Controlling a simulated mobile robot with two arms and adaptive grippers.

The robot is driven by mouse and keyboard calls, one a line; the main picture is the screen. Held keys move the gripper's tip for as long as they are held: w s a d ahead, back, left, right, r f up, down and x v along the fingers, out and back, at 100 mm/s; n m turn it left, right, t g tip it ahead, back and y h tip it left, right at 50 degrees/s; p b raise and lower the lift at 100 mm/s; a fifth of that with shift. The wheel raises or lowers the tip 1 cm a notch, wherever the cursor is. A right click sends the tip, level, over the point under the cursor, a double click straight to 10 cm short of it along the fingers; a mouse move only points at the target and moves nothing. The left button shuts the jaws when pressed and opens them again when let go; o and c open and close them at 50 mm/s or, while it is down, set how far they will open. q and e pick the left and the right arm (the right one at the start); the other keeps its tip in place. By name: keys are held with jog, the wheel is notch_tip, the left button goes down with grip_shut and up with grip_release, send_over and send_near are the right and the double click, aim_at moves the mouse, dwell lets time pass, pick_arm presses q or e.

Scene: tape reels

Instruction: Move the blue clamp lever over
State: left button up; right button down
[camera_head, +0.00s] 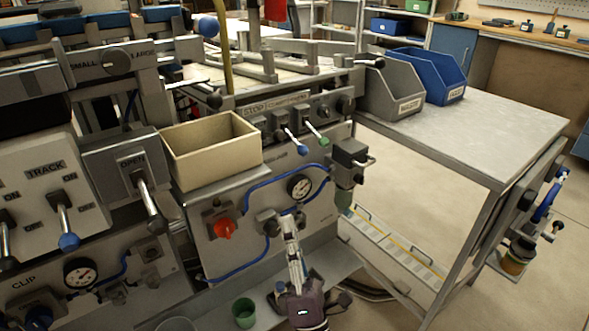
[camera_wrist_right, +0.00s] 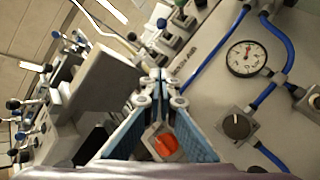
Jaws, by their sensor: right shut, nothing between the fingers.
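A short lever with a blue tip (camera_head: 303,150) sticks out of the front panel below a label strip, beside a green-tipped lever (camera_head: 323,141). I take it for the blue clamp lever, though the label is hard to read. A blue knob, likely the same one, shows small in the right wrist view (camera_wrist_right: 161,22). My right gripper (camera_head: 289,217) is in front of the lower panel, below the lever and apart from it. Its fingers are shut and empty, and their tips meet in the right wrist view (camera_wrist_right: 160,76). My left gripper is not in view.
A pressure gauge (camera_head: 299,187), blue hoses and a red knob (camera_head: 224,229) are close to my right gripper. A cream bin (camera_head: 211,149) stands left of the lever. Another blue-knobbed lever (camera_head: 68,241) is on the TRACK panel. A green cup (camera_head: 244,312) stands below.

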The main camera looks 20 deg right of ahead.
aim_at(296, 142)
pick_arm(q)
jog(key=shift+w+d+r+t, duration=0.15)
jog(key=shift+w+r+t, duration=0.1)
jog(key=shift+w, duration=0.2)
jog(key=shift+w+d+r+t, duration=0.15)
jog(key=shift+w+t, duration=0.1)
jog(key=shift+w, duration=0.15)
pick_arm(e)
jog(key=w+d+r, duration=0.3)
jog(key=w+r, duration=0.4)
jog(key=r, duration=0.2)
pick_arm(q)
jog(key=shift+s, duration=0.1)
pick_arm(e)
jog(key=shift+d, duration=0.1)
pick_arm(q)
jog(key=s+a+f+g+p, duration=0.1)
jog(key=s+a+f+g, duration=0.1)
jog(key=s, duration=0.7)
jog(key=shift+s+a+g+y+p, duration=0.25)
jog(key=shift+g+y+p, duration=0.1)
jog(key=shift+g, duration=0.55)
pick_arm(e)
jog(key=shift+s+r+g, duration=0.2)
jog(key=shift+g, duration=0.1)
